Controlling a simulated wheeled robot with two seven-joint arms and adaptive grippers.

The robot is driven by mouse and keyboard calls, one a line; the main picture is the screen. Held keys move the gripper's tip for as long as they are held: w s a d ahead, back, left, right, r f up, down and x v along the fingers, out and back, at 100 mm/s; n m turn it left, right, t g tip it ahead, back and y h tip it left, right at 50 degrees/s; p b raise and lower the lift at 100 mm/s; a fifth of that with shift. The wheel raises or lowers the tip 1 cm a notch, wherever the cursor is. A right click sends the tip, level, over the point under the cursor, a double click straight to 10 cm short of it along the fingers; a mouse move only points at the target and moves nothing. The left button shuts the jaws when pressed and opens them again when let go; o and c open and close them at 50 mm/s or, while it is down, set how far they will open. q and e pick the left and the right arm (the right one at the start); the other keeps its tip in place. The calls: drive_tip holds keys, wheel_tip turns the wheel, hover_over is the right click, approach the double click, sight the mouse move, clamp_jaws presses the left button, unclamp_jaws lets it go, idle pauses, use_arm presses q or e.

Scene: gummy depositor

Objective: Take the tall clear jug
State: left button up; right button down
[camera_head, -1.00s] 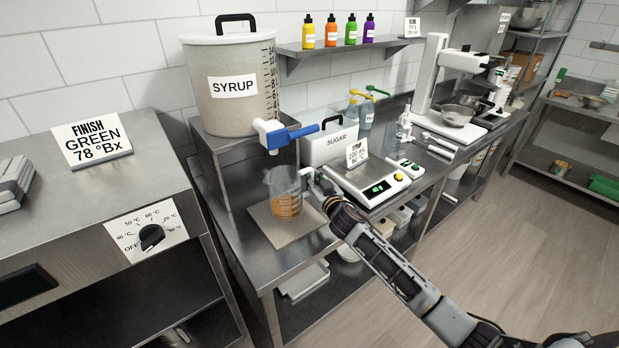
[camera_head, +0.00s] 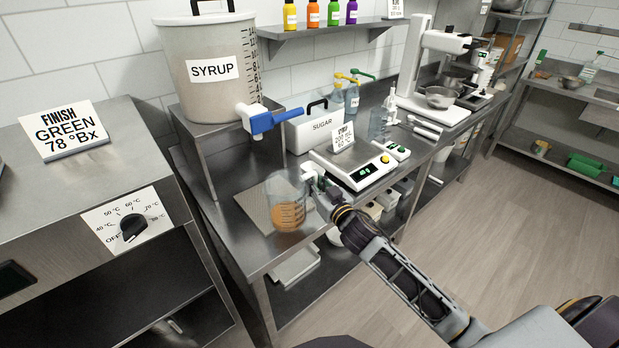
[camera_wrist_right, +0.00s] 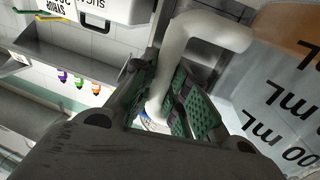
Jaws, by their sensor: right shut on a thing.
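The tall clear jug (camera_head: 287,190) with measuring marks holds orange liquid in its lower part. It looks upright, over the front right part of the light mat (camera_head: 252,208). Whether its base touches anything is hard to tell. My right gripper (camera_head: 313,183) is at the jug's right side, shut on its handle. In the right wrist view the pale handle (camera_wrist_right: 185,60) passes between the green-padded fingers (camera_wrist_right: 178,108), and the jug wall with mL marks (camera_wrist_right: 285,90) is at the right. My left gripper is out of view.
The syrup tank (camera_head: 208,95) with a blue-handled tap (camera_head: 268,120) stands on a raised stand behind the jug. A scale (camera_head: 352,172) and sugar box (camera_head: 313,128) are close to the right. The heated counter (camera_head: 80,185) is at the left. Floor is clear at right.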

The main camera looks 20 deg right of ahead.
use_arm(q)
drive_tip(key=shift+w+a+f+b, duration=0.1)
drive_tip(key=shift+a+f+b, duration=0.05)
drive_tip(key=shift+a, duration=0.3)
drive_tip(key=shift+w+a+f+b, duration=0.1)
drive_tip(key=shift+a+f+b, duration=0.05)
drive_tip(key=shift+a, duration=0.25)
use_arm(e)
drive_tip(key=shift+s+d+r, duration=0.1)
drive_tip(key=shift+s+d, duration=0.1)
drive_tip(key=shift+s, duration=1)
drive_tip(key=shift+s+d, duration=0.15)
drive_tip(key=shift+s, duration=1.05)
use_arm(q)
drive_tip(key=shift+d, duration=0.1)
use_arm(e)
drive_tip(key=c, duration=2)
unclamp_jaws()
drive_tip(key=shift+c, duration=0.2)
clamp_jaws()
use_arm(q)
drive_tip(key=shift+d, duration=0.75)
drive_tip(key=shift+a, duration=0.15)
